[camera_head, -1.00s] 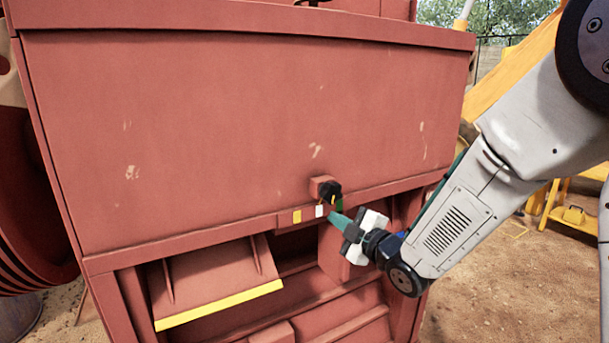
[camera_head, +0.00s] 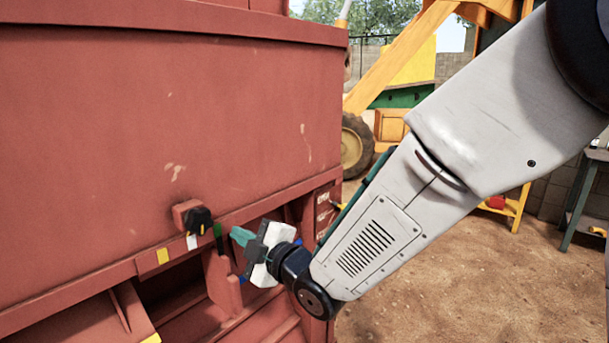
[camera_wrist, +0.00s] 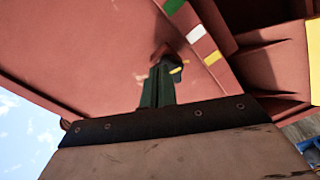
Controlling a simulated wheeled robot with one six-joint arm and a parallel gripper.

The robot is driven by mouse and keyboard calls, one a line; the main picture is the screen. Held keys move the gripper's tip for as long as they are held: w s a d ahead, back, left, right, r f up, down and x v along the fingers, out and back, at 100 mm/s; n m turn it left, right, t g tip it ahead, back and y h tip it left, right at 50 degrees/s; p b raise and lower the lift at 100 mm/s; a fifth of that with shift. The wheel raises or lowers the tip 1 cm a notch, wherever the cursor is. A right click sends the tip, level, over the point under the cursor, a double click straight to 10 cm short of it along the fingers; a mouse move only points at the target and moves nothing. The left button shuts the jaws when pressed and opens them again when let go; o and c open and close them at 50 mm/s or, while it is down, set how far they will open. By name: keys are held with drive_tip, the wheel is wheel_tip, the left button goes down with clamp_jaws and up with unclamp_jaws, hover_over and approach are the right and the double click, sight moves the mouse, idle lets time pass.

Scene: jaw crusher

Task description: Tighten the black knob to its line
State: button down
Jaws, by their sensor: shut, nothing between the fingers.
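The black knob (camera_head: 198,219) sits on a small red block (camera_head: 183,211) on the red machine's front. Yellow (camera_head: 162,256), white (camera_head: 191,242) and green (camera_head: 218,233) marks lie along the rail below it. My gripper (camera_head: 238,236) is shut and empty, a little right of the knob and close to the green mark, apparently clear of the knob. In the wrist view the shut fingers (camera_wrist: 158,86) partly cover the knob (camera_wrist: 174,72), which shows a yellow patch (camera_wrist: 177,70). The exact direction of its pointer is unclear.
The machine's upper panel (camera_head: 100,130) is flat and clear. Below the rail are open recesses and a sloped plate with a yellow edge (camera_head: 151,339). Open sandy ground (camera_head: 470,265) lies to the right, with a yellow stand and a table (camera_head: 585,190) beyond.

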drive_tip(key=x, duration=0.6)
drive_tip(key=shift+w, duration=0.25)
drive_tip(key=shift+s+a, duration=0.2)
drive_tip(key=shift+s, duration=0.05)
idle(0.6)
drive_tip(key=shift+s+a+f, duration=0.1)
drive_tip(key=shift+s+f, duration=0.05)
drive_tip(key=shift+f, duration=0.1)
drive_tip(key=v, duration=0.6)
drive_tip(key=shift+w+d+f, duration=0.2)
drive_tip(key=shift+w+f, duration=0.05)
drive_tip(key=shift+f, duration=0.05)
idle(0.6)
